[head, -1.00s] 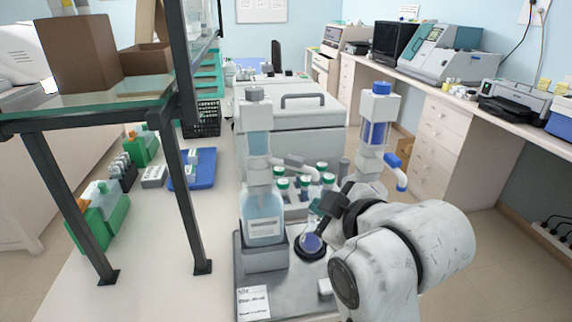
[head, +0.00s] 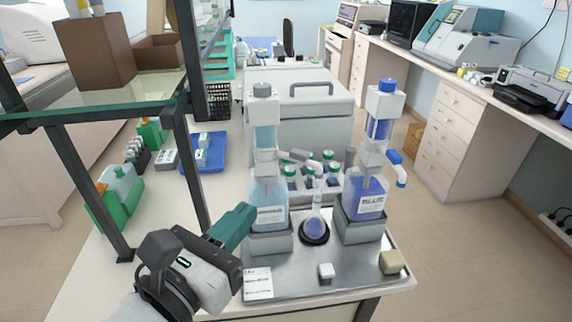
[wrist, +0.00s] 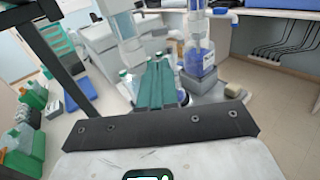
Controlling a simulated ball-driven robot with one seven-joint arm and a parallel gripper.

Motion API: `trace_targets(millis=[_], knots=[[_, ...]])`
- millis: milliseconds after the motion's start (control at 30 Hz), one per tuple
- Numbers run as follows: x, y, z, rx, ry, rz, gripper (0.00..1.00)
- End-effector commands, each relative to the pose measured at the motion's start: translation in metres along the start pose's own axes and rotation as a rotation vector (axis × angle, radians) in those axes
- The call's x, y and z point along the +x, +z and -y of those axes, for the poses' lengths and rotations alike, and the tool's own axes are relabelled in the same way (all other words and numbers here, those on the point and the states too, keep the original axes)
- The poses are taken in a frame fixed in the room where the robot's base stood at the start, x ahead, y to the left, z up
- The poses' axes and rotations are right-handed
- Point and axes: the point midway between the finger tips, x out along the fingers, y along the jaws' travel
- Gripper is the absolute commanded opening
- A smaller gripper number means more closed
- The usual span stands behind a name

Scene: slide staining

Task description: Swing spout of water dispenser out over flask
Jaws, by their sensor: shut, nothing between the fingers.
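Two bottle-top dispensers stand on a steel tray. The left one, with a grey cap and pale blue liquid (head: 268,192), has a grey spout (head: 300,157) pointing right, its tip close to the flask's mouth in the picture; I cannot tell if it is exactly above. The right one, with a blue cap and darker blue liquid (head: 366,190), has a blue spout (head: 397,170) pointing right. I cannot read which holds water. The flask (head: 315,226) with blue liquid sits on a dark ring between them. My gripper (head: 246,212) is shut and empty, front-left of the left dispenser; its teal fingers fill the middle of the wrist view (wrist: 157,66).
The tray (head: 300,282) carries a paper label, a small white block (head: 326,271) and a beige block (head: 391,262). Green-capped bottles (head: 310,172) stand behind the flask. A dark-framed shelf (head: 185,170) rises on the left. The tray's front right is mostly clear.

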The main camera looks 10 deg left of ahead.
Motion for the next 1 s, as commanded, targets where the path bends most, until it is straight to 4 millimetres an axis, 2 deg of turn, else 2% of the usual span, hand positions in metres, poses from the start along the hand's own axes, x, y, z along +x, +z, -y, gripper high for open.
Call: trace_targets(millis=[167,700,833,1000], knots=[[0.010,0.002,0.000,-0.018,-0.006,0.012,0.00],[0.110,0.004,0.001,-0.014,-0.005,0.010,0.00],[0.126,0.004,0.001,-0.014,-0.004,0.010,0.00],[0.136,0.003,0.001,-0.013,-0.003,0.010,0.00]])
